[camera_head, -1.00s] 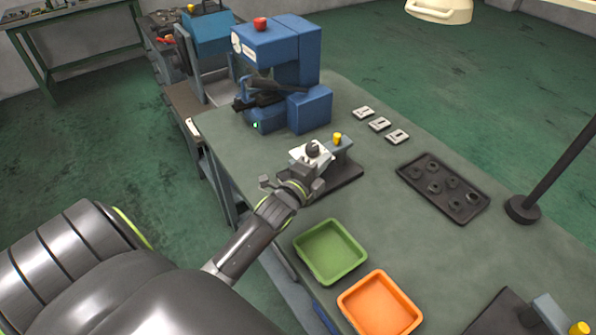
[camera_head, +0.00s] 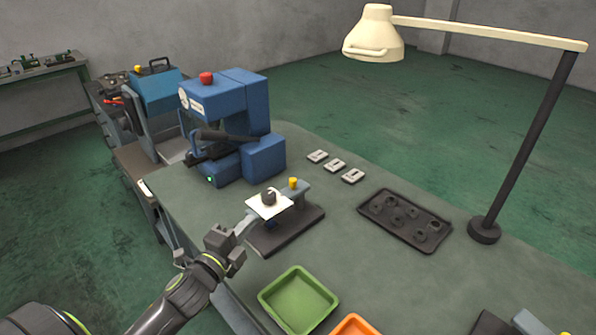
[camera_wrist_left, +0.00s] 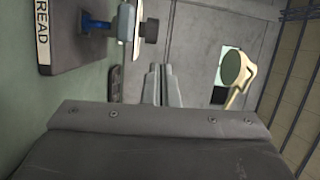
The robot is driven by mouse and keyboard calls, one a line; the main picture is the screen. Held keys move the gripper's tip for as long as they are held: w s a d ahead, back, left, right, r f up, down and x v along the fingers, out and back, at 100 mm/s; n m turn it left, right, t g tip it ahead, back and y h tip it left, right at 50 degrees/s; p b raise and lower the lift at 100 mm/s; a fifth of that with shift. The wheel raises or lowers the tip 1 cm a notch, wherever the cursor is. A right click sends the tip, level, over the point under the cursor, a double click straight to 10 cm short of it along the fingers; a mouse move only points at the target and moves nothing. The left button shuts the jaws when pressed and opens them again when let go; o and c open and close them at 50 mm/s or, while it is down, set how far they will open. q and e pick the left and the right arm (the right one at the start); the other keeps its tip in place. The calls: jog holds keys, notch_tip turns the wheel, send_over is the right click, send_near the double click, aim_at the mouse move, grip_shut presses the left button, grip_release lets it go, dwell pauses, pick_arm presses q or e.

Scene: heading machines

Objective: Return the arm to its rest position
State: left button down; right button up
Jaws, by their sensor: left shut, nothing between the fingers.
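My left gripper (camera_head: 243,229) is shut and empty. In the head view it is at the near left edge of the workbench (camera_head: 330,225), close to the left of a gauge stand (camera_head: 287,229) with a dark base, a white plate (camera_head: 269,205) and a yellow knob. I cannot tell from the head view whether it touches the stand. In the left wrist view the shut fingers (camera_wrist_left: 164,75) show nothing between them, and the stand's base (camera_wrist_left: 85,45) lies at upper left. My right gripper does not show.
A blue machine (camera_head: 228,124) with a red button stands at the back left of the bench. A dark tray (camera_head: 404,219) holds several round parts. Green (camera_head: 298,300) and orange (camera_head: 357,326) bins are at the front. A cream lamp (camera_head: 374,36) on a dark pole stands at right.

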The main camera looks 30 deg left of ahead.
pick_arm(q)
jog(key=s+f+n+g+y, duration=0.1)
jog(key=n, duration=0.1)
jog(key=s+f+n+g+y, duration=0.1)
jog(key=s+f+n, duration=0.1)
jog(key=s+a+f+n+g+y, duration=0.1)
jog(key=f+n+g, duration=0.1)
jog(key=n, duration=0.1)
jog(key=shift+s, duration=0.3)
jog(key=s+d+f+n+g, duration=0.2)
jog(key=s+f+n+g, duration=0.15)
jog(key=s, duration=0.25)
jog(key=s+d+f+n+g+h, duration=0.1)
jog(key=s+d+f+n+g, duration=0.1)
jog(key=s+n+g, duration=0.35)
jog(key=s+d+f+n+g, duration=0.2)
jog(key=s+f, duration=0.1)
jog(key=s, duration=0.4)
notch_tip(320, 180, down, 24)
jog(key=a+g, duration=0.1)
jog(key=s+d+f+g+h, duration=0.1)
jog(key=s+f, duration=1.4)
jog(key=f, duration=0.1)
jog(key=shift+s+f, duration=0.4)
